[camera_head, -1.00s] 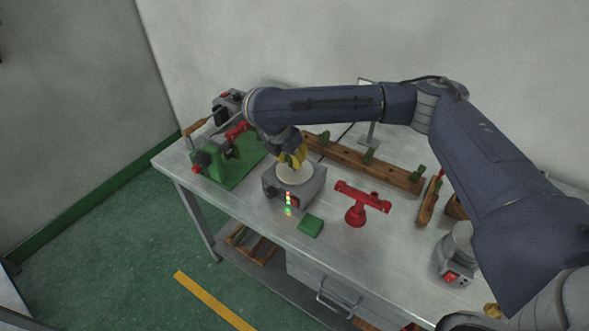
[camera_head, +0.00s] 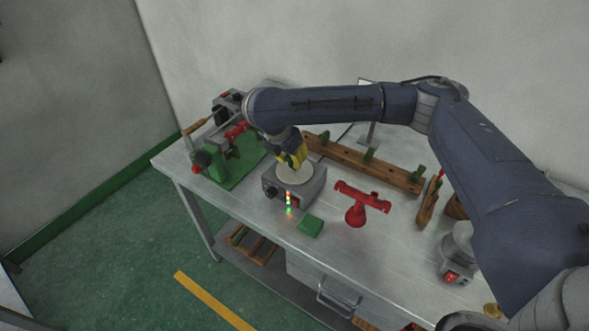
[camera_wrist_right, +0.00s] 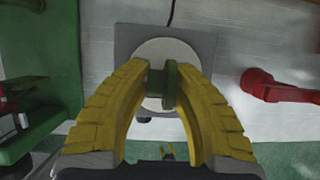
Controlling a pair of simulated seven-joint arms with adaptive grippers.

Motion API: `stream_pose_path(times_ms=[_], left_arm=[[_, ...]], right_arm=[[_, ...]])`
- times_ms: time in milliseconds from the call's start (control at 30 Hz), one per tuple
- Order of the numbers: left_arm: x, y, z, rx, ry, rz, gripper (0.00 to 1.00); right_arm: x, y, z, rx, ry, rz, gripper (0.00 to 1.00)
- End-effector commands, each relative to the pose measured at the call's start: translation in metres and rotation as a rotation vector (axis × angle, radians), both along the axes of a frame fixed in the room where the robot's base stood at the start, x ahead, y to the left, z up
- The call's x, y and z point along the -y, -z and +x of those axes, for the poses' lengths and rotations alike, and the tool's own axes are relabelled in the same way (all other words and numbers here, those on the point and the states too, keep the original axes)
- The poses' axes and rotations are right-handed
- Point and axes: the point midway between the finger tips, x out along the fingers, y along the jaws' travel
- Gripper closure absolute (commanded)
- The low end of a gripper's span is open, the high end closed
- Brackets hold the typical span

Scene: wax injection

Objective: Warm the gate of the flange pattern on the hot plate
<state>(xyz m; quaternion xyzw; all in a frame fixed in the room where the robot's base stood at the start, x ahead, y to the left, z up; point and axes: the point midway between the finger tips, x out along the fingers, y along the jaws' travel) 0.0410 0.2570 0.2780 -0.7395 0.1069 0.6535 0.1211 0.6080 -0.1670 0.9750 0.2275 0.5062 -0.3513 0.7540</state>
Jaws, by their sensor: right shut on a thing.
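The hot plate (camera_head: 296,184) is a grey box with a pale round top and a lit strip of small lamps on its front. My right gripper (camera_head: 298,158) is over the back of its round top, pointing down. In the right wrist view its yellow fingers (camera_wrist_right: 162,85) are shut on the flange pattern (camera_wrist_right: 170,86), a small dark green piece. The pattern shows in front of the pale disc (camera_wrist_right: 163,52). Whether its gate touches the disc cannot be told. My left gripper is not in view.
A green machine (camera_head: 232,162) with red parts stands left of the hot plate. A green block (camera_head: 310,226) lies in front, and a red stand (camera_head: 357,204) is to the right. A wooden rack (camera_head: 365,163) with green pieces runs behind.

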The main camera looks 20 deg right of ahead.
Motion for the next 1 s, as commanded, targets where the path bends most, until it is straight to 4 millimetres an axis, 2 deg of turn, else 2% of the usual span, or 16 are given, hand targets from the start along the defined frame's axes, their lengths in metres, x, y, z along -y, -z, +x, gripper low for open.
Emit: stream_pose_path(times_ms=[467, 1000], left_arm=[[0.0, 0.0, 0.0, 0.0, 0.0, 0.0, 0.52], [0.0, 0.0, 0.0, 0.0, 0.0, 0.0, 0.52]], right_arm=[[0.0, -0.001, 0.0, -0.001, 0.0, -0.001, 0.98], [0.0, -0.052, 0.001, 0.003, -0.001, 0.0, 0.98]])
